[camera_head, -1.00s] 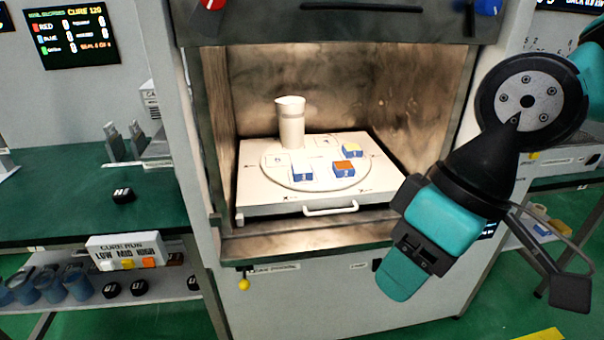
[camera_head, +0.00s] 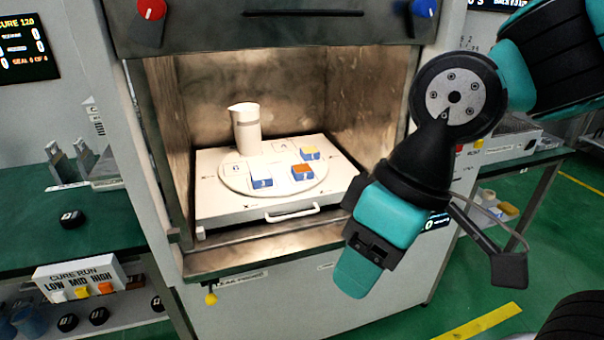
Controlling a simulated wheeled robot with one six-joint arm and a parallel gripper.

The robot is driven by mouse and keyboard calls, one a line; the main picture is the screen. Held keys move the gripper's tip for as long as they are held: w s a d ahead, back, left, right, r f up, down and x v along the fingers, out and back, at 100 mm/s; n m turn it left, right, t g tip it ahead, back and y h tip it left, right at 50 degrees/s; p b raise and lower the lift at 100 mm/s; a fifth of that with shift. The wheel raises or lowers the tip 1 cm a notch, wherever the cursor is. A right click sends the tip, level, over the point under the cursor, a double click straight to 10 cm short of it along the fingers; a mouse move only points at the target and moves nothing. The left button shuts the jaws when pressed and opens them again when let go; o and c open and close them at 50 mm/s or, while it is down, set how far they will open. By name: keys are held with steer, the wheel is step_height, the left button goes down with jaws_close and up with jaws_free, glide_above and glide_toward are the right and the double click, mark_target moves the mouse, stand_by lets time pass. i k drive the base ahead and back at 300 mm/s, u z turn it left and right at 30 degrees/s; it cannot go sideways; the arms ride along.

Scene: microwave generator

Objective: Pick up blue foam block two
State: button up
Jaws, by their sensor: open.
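Three small blue foam blocks stand on the round plate (camera_head: 235,181) inside the open chamber. One has a white top (camera_head: 262,179) and sits at the front left of the plate. My gripper (camera_head: 358,262) is open, outside the chamber, to the right of and nearer than the blocks. Nothing shows in it, and its fingers partly overlap each other in view.
A white jug (camera_head: 246,128) stands at the back left of the plate. The plate rests on a white tray with a front handle (camera_head: 292,214). Chamber walls close in on both sides, with a metal sill (camera_head: 270,252) in front. A green bench (camera_head: 110,215) stands at left.

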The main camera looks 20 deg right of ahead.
mark_target(303, 172)
steer(key=u, duration=2.4)
steer(key=i, duration=1.6)
steer(key=z, duration=3.1)
steer(key=i, duration=0.5)
steer(key=u, duration=0.05)
